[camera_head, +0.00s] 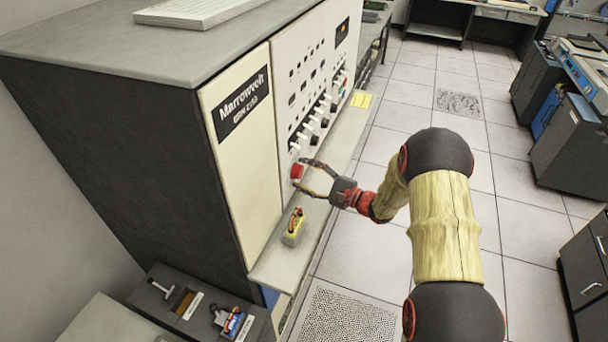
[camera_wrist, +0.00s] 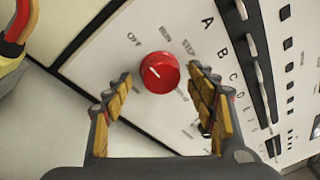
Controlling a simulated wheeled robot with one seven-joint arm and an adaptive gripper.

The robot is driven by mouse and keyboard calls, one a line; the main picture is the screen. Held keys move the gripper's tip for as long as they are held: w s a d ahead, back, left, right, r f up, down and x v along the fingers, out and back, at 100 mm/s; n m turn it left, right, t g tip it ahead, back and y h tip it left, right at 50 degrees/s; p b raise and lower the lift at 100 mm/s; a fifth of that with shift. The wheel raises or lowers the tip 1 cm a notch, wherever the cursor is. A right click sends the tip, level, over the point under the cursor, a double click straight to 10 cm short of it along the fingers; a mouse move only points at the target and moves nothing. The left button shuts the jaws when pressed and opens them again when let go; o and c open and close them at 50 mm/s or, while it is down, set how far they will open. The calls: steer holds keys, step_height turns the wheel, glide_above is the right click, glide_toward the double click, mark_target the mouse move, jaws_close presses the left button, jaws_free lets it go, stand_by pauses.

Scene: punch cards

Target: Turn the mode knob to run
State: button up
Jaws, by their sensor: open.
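The red mode knob (camera_head: 297,171) sits low on the cream panel of the cabinet. In the wrist view the knob (camera_wrist: 159,72) has a white mark that points up and left, toward the OFF label (camera_wrist: 134,40). The RUN label (camera_wrist: 165,35) is above the knob, and STEP is to its upper right. My gripper (camera_head: 302,173) is open in front of the panel. In the wrist view its fingers (camera_wrist: 160,76) are spread on either side of the knob, with visible gaps. I cannot tell whether the fingertips reach past the knob's face.
A row of switches (camera_head: 313,128) runs beside the knob, with letters along it in the wrist view.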

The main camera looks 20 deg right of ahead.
steer(key=shift+w, duration=0.1)
steer(key=shift+c, duration=1)
steer(key=c, duration=1)
steer(key=shift+o, duration=0.2)
steer(key=shift+m, duration=0.4)
steer(key=m+p, duration=0.2)
steer(key=m, duration=0.1)
steer(key=shift+r+g, duration=0.15)
steer(key=shift+g, duration=0.25)
steer(key=shift+m+g+p, duration=0.6)
steer(key=shift+m+p, duration=0.35)
steer(key=shift+m, duration=1.15)
steer(key=shift+a, duration=0.1)
steer(key=o, duration=1.2)
steer(key=shift+c, duration=0.2)
